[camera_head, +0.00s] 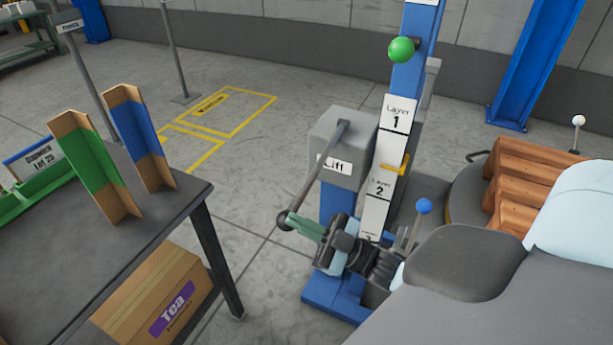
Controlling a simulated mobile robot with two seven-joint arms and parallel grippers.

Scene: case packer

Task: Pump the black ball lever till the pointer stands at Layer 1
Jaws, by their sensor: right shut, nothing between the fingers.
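The black ball lever (284,221) slopes down and left from the grey box marked Lift (345,166), with its ball at the low end. My right gripper (298,224) is shut and empty, its green fingertips right beside the ball; I cannot tell whether they touch it. The yellow pointer (396,169) stands on the blue post between the Layer 1 plate (397,115) and the Layer 2 plate (381,187), just above the Layer 2 text. A third plate below is partly hidden by my right wrist. My left gripper is not in view.
A blue-ball lever (423,206) and a green ball (401,50) are near the post. A dark table (95,262) with cardboard corner pieces is at left, a Tea carton (165,298) beneath it. Wooden slats (520,180) are at right. Open floor lies behind.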

